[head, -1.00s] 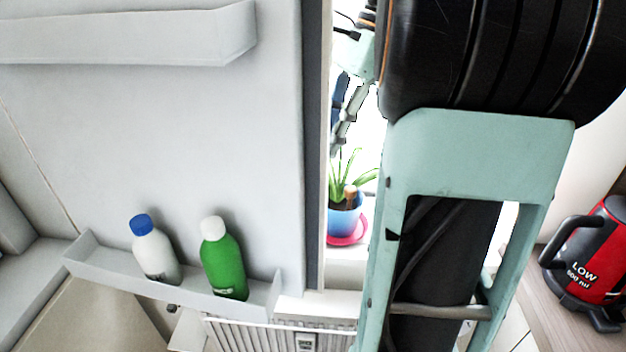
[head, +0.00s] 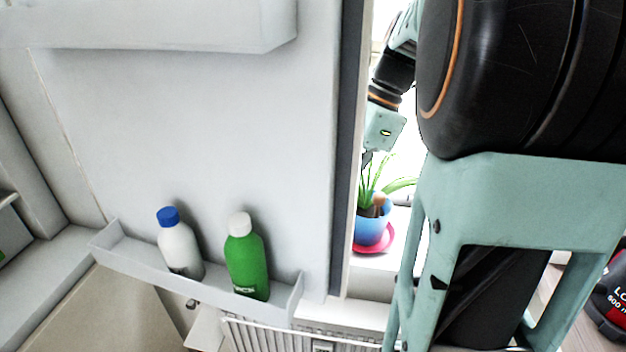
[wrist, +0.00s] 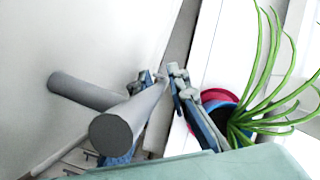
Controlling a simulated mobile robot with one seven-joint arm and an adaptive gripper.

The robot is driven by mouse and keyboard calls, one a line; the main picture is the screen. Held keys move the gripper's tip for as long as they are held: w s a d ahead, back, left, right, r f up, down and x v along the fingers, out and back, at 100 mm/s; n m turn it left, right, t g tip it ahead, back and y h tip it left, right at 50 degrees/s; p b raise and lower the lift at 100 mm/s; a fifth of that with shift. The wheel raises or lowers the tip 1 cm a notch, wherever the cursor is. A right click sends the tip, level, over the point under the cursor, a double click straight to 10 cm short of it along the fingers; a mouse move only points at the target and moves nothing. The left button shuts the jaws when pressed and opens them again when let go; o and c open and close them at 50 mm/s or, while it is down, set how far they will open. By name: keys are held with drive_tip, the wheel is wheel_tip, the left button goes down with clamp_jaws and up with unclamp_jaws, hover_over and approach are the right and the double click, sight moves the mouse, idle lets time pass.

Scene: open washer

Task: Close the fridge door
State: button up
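The fridge door (head: 230,130) stands open, its inner side with shelves filling the left and middle of the head view. In the wrist view, the outer face of the door (wrist: 60,40) is on the left, with its grey bar handle (wrist: 135,118) sticking out from it. My gripper (wrist: 161,77) is open, with one blue-grey finger partly hidden behind the handle and the other to its right. I cannot tell whether it touches the handle. In the head view my wrist is beyond the door's right edge, and the fingers are mostly hidden.
A white bottle (head: 180,250) and a green bottle (head: 247,265) stand in the lower door shelf (head: 140,265). A potted plant (head: 373,218) stands on the sill beyond the door and close to my gripper in the wrist view.

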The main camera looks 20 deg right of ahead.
drive_tip(key=shift+c, duration=0.7)
clamp_jaws()
drive_tip(key=shift+s, duration=0.1)
